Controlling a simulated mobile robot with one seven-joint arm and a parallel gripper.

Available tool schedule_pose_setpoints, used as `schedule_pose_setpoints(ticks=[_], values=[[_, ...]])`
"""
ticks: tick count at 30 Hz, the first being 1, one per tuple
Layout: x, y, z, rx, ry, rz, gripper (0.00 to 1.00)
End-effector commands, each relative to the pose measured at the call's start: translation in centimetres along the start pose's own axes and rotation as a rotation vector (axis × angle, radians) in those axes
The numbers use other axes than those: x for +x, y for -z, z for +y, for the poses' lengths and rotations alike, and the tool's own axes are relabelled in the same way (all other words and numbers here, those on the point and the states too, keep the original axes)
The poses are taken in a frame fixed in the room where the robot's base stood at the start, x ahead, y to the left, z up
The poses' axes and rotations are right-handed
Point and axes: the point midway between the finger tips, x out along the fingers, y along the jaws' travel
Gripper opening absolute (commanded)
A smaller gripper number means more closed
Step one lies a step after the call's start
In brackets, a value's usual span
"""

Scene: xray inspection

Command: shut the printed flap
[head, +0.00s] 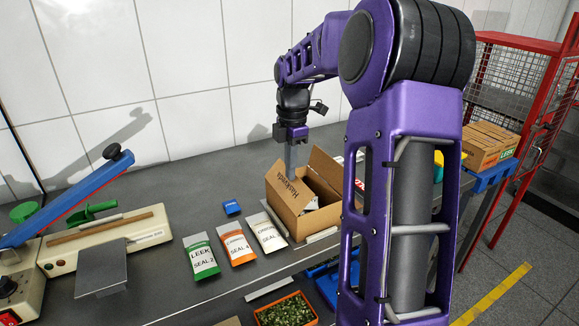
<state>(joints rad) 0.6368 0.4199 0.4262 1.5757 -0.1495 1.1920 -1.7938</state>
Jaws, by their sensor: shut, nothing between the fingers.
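An open cardboard box (316,223) stands on the dark bench, left of my arm's upright link. Its printed panel (283,196) on the left side carries dark lettering; I cannot clearly tell where flap ends and wall begins. Another flap (324,165) stands up at the back. Something white shows inside the box. My gripper (291,174) points down at the box's left rear, by the top of the printed panel. Its fingers are shut and empty. I cannot tell whether they touch the cardboard. My arm hides the box's right side.
Leek, orange and white pouches (238,248) lie left of the box, with a small blue item (231,207) behind them. A sealer with a blue lever (70,200) stands at the left. A closed carton (488,146) and red cage (510,60) are at the right.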

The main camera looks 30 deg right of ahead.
Motion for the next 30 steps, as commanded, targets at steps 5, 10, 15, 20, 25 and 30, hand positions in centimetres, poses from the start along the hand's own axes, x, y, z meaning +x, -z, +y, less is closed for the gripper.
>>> schedule_pose_setpoints(ticks=[5,10,15,20,25,30], values=[[0.0,-0.3,0.0,0.001,0.001,0.035,0.0],[0.0,-0.5,0.0,0.001,0.001,0.06,0.0],[0.0,-0.8,0.0,0.002,0.002,0.103,0.0],[0.1,-1.4,-0.1,0.004,0.003,0.181,0.0],[0.8,-2.3,-0.1,0.007,0.003,0.315,0.0],[1.9,-2.7,0.0,0.005,0.001,0.461,0.0]])
